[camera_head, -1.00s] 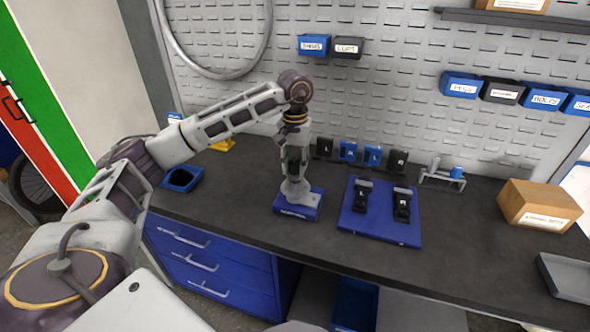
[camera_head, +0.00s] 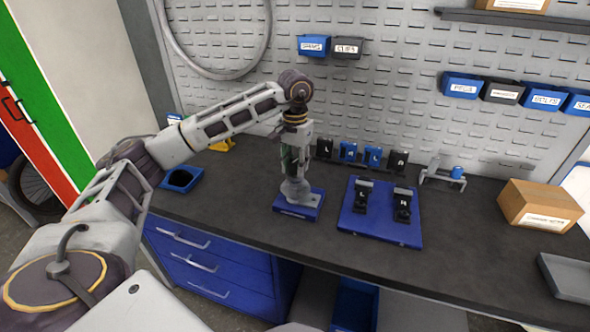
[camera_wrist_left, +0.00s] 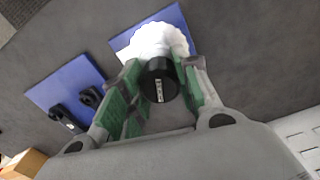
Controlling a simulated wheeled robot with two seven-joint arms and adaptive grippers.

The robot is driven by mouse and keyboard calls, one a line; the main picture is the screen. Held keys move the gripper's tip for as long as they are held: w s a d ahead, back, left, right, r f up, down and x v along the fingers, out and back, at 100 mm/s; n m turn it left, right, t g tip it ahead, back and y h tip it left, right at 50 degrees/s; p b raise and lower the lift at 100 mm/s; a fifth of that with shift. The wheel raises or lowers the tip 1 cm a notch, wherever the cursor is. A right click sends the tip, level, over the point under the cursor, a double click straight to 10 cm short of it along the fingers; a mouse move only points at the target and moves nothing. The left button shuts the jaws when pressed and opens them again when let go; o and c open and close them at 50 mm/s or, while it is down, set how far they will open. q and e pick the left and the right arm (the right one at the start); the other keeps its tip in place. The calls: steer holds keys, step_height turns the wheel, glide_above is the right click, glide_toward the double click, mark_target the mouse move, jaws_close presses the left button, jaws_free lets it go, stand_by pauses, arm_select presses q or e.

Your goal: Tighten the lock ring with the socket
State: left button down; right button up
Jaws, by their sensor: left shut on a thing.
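My left gripper (camera_head: 296,168) points straight down over a small blue base (camera_head: 290,214) on the bench. In the left wrist view its green-padded fingers (camera_wrist_left: 158,88) are shut on a black round socket (camera_wrist_left: 161,84) with a small pale label. Directly below the socket is a pale, scalloped round piece (camera_wrist_left: 152,40) on the blue base. The socket overlaps that piece in the wrist view, so I cannot tell whether they touch. The lock ring cannot be made out apart from it. My right gripper is not in view.
A blue board (camera_head: 376,229) with two black parts stands just right of the base. Several black and blue lettered blocks (camera_head: 348,152) line up behind. A blue open bin (camera_head: 182,180) is left, a cardboard box (camera_head: 540,205) far right.

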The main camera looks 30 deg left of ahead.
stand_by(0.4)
arm_select(q)
steer(key=shift+r+p, duration=0.15)
steer(key=shift+p, duration=0.2)
steer(key=shift+r, duration=0.55)
steer(key=shift+r+p, duration=0.15)
steer(key=shift+p, duration=0.15)
steer(key=shift+r, duration=0.2)
steer(key=shift+r, duration=0.1)
steer(key=shift+r+p, duration=1.75)
steer(key=shift+r, duration=0.65)
